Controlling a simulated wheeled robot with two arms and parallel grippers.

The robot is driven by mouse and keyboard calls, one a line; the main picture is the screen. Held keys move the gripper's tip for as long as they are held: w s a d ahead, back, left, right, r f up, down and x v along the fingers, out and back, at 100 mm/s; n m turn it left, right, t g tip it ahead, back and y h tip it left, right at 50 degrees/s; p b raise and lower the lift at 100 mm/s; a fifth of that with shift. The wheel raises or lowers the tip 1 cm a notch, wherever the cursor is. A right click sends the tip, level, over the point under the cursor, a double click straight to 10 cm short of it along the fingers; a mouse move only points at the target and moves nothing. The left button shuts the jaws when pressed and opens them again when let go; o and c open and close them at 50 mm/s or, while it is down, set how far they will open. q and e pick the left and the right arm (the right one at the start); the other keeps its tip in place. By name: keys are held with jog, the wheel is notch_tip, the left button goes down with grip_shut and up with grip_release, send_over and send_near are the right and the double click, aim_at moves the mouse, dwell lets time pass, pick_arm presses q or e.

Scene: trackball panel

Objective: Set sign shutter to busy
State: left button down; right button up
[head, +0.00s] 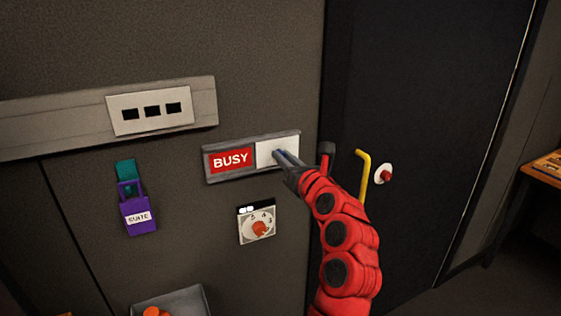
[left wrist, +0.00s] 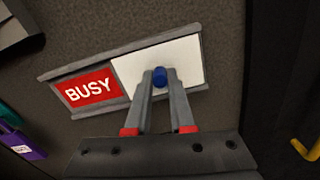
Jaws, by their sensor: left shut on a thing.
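The sign (head: 209,175) is a grey rail on the wall with a red BUSY panel (head: 231,160) showing at its left. A plain white shutter (head: 268,149) covers its right part. My left gripper (head: 283,157) is at the shutter. In the left wrist view its fingers are closed around a small blue knob (left wrist: 160,76) on the white shutter (left wrist: 186,56). The BUSY panel also shows fully in the left wrist view (left wrist: 88,90). My right gripper is in neither view.
A purple SUITE tag holder (head: 138,214) hangs at the left, and a dial (head: 258,226) sits below the sign. A yellow handle (head: 364,170) and a red button (head: 386,175) are on the dark door at the right. A grey tray (head: 185,303) is below.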

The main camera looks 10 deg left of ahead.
pick_arm(q)
jog(key=shift+d, duration=0.15)
jog(key=c, duration=1.1)
grip_release()
jog(key=o, duration=0.3)
jog(key=shift+w+d, duration=0.1)
jog(key=shift+w, duration=0.05)
jog(key=shift+o, duration=0.2)
jog(key=b+v, duration=0.4)
jog(key=v, duration=1.3)
jog(key=shift+s, duration=0.25)
jog(key=shift+d, duration=0.1)
